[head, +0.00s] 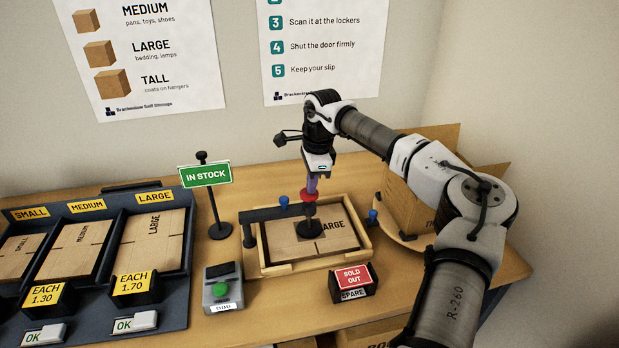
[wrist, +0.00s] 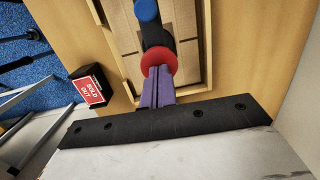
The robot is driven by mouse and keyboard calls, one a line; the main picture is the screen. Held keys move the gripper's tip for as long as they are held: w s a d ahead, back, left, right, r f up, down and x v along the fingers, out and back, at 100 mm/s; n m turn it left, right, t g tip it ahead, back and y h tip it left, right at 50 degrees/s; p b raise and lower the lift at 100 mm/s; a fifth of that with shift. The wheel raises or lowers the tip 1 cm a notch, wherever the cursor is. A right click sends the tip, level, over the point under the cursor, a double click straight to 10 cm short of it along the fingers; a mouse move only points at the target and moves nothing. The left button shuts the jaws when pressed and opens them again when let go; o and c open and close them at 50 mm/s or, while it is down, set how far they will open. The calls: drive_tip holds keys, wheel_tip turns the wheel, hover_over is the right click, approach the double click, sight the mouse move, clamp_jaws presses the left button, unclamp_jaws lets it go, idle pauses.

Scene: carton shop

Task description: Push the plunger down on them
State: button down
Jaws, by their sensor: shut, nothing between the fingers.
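The plunger is a red collar or knob (head: 308,195) on a dark post, with a dark round foot (head: 309,228) below. The foot is over a flat carton marked LARGE (head: 335,226) in a wooden tray (head: 262,250). My gripper (head: 312,184), with purple fingers, is shut and empty, pointing down right at the top of the red knob. In the wrist view the fingertips (wrist: 158,76) meet the red knob (wrist: 159,61); I cannot tell if they press on it. Whether the foot touches the carton is unclear.
A dark arm (head: 275,212) carries the plunger from the tray's left side. A grey box with a green button (head: 222,289), a SOLD OUT sign (head: 354,277) and an IN STOCK sign (head: 205,174) stand close by. Carton bins (head: 90,250) fill the left; an open box (head: 405,200) is right.

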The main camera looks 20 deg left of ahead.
drive_tip(key=f, duration=0.1)
drive_tip(key=s+f, duration=0.1)
drive_tip(key=f, duration=0.1)
drive_tip(key=shift+f, duration=0.15)
drive_tip(key=shift+w+d+r+p, duration=0.3)
drive_tip(key=shift+w+d, duration=0.2)
drive_tip(key=shift+d, duration=0.1)
drive_tip(key=shift+w+d+r+p, duration=0.15)
drive_tip(key=shift+w+d+p, duration=0.1)
drive_tip(key=shift+w+d, duration=0.3)
drive_tip(key=shift+d, duration=0.1)
drive_tip(key=shift+r, duration=0.1)
wheel_tip(320, 180, up, 16)
drive_tip(key=b, duration=0.2)
drive_tip(key=shift+s+a, duration=0.15)
drive_tip(key=shift+a, duration=0.3)
